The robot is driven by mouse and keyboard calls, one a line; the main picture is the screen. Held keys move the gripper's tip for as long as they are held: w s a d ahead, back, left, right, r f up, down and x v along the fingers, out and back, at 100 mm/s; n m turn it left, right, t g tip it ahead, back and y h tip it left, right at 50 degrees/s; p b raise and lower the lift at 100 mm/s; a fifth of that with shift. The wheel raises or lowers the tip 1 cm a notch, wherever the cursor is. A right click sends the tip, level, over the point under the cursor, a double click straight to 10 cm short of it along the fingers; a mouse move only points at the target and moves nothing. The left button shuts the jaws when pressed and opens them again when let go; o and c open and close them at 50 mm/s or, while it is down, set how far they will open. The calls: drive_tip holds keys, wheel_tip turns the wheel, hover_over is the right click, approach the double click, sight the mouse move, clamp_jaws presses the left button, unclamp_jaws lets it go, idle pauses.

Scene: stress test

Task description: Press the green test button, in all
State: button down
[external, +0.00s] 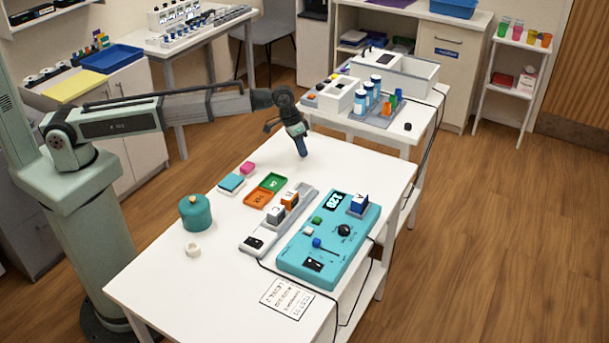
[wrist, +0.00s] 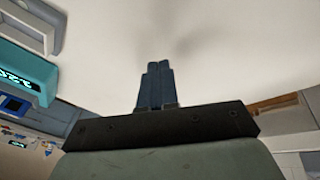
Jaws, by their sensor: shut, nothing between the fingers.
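The teal test panel (external: 300,262) lies on the white table. The small green button (external: 317,220) is on its upper left part, beside a white button (external: 308,231). A blue-knobbed lever (external: 317,243), a black knob (external: 344,230), a lit display (external: 335,200) and a blue block marked A (external: 359,203) are also on it. My gripper (external: 302,153) is shut and empty, above the far end of the table, up and left of the panel. The wrist view shows its closed fingers (wrist: 157,75) over bare white tabletop. A panel corner (wrist: 28,75) shows at left there; the green button is not visible.
A grey rack (external: 262,240) with blocks stands left of the panel. Green and orange trays (external: 273,182), pink and blue blocks (external: 231,182), a teal pot (external: 195,212) and a white ring (external: 193,249) lie further left. A printed card (external: 287,299) and a black cable lie in front.

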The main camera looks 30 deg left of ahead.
sight(314, 220)
drive_tip(key=s+d+r+m+t, duration=0.1)
drive_tip(key=s+d, duration=0.3)
drive_tip(key=s+d+r+m+t, duration=0.1)
drive_tip(key=s+d+r, duration=0.1)
drive_tip(key=s+d, duration=0.2)
drive_tip(key=s+d+r+m+t+y, duration=0.1)
drive_tip(key=s+d+r+t, duration=0.1)
drive_tip(key=s+d, duration=0.2)
drive_tip(key=shift+s+d+r, duration=0.1)
drive_tip(key=shift+s+d, duration=0.1)
drive_tip(key=shift+s, duration=0.25)
drive_tip(key=shift+s+d+r, duration=0.1)
drive_tip(key=shift+s+d, duration=0.05)
drive_tip(key=shift+s, duration=0.25)
drive_tip(key=s+d+r+m+t, duration=0.1)
drive_tip(key=s+d+r, duration=0.1)
drive_tip(key=s, duration=0.3)
drive_tip(key=s+d+r+m+t, duration=0.1)
drive_tip(key=s+d+r, duration=0.2)
drive_tip(key=s, duration=0.2)
drive_tip(key=s+d+r+m+t+h, duration=0.1)
drive_tip(key=s+d+r, duration=0.1)
drive_tip(key=s+d, duration=0.1)
drive_tip(key=shift+s+r+t, duration=0.4)
drive_tip(key=shift+s, duration=0.5)
drive_tip(key=shift+a+f, duration=0.1)
drive_tip(key=shift+f, duration=4.3)
drive_tip(key=shift+f, duration=0.9)
drive_tip(key=shift+r, duration=0.9)
